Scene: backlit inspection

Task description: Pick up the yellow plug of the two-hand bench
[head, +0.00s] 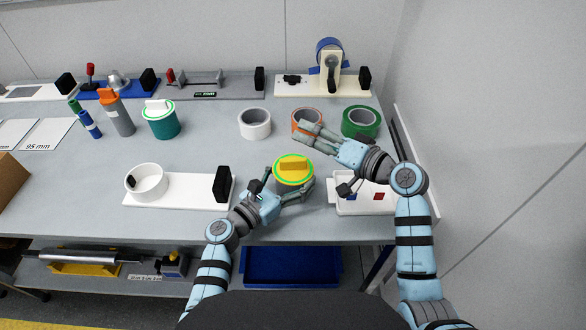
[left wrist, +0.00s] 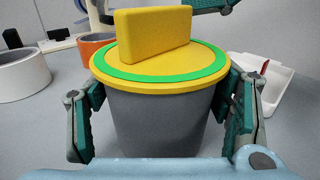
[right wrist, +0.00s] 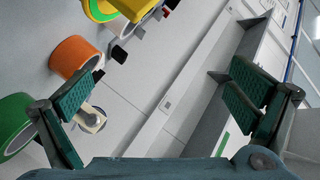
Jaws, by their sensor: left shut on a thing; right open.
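The yellow plug (head: 293,165) has a block handle and a green ring, and it sits in the top of a grey cup (left wrist: 160,125) near the bench's front edge. The plug also shows large in the left wrist view (left wrist: 153,40). My left gripper (head: 287,188) is shut on the grey cup, one finger on each side below the plug's rim. My right gripper (head: 303,135) is open and empty, behind the plug and in front of the orange tape roll. In the right wrist view, the plug's yellow handle (right wrist: 132,8) shows at the top edge, beyond the fingers.
An orange tape roll (head: 307,119), a green tape roll (head: 360,122) and a white roll (head: 254,123) stand behind. A white tray (head: 348,207) lies to the right, a white fixture (head: 193,190) to the left. A teal cup (head: 161,122) stands back left.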

